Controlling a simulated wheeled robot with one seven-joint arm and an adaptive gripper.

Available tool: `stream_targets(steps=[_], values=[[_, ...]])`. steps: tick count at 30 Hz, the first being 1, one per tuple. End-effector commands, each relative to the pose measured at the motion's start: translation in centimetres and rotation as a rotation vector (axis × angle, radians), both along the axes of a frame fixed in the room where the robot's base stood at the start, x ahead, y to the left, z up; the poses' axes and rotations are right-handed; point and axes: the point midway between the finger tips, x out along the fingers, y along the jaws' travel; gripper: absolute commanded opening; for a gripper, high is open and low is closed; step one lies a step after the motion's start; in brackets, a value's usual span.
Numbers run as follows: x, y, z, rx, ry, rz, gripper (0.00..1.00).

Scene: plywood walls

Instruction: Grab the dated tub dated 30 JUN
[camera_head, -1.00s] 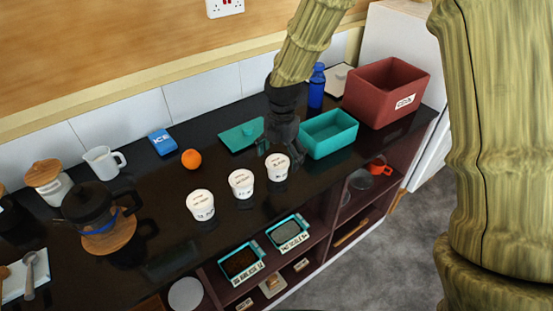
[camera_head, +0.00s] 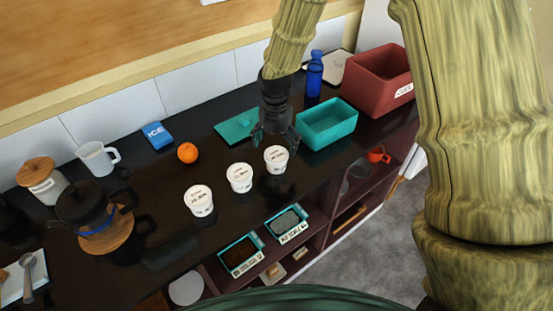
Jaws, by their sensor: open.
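Three white lidded tubs with dark print stand in a row on the dark counter: a left tub (camera_head: 199,201), a middle tub (camera_head: 240,178) and a right tub (camera_head: 276,159). The print on them is too small to read, so I cannot tell which one bears 30 JUN. My gripper (camera_head: 276,141) is open and points down just behind the right tub. Its fingers come close to that tub's rim, and I cannot tell whether they touch it. Nothing shows between the fingers.
An orange (camera_head: 187,153), an ice pack (camera_head: 157,135), a blue bottle (camera_head: 315,74) and a red crate (camera_head: 380,85) stand around. Open shelves lie below the counter's front edge.

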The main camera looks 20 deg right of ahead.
Motion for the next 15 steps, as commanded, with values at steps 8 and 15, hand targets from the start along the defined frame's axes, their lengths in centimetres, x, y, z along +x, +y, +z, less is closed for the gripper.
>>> stream_targets(steps=[8, 15], values=[[-0.3, -0.2, -2.4, -0.002, 0.003, 0.002, 0.92], [-0.2, -0.2, -4.3, -0.001, 0.002, 0.002, 0.92]])
